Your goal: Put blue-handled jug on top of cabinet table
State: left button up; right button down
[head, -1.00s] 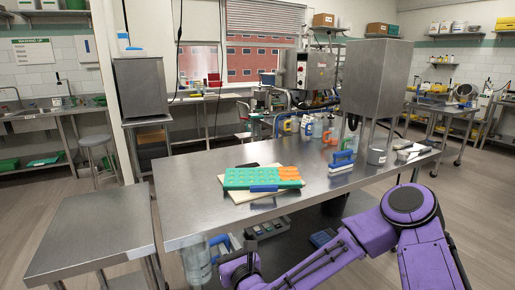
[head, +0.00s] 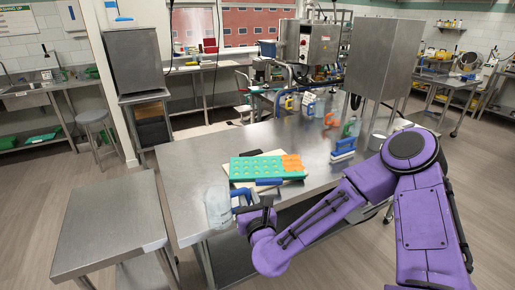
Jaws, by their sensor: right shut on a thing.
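The blue-handled jug (head: 217,208) is a clear, whitish container with a blue handle on its right side. It is roughly upright, held at the front left edge of the large steel table (head: 205,160). My right gripper (head: 249,207) is shut on its handle; the fingers are partly hidden by the dark wrist. Whether the jug touches the table edge, I cannot tell. A steel box cabinet (head: 126,62) stands on a small table (head: 145,96) at the back left. A lower bare steel table (head: 110,218) stands at the left front. My left gripper is not in view.
A green and orange mould (head: 262,167) lies on a board on the large table. A blue-and-white tool (head: 343,150), several other jugs (head: 308,104) and a tall steel housing (head: 375,60) stand farther right. The low left table's top is clear.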

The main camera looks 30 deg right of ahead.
aim_at(198, 182)
jog(key=u, duration=0.05)
jog(key=i, duration=1.05)
jog(key=u, duration=0.2)
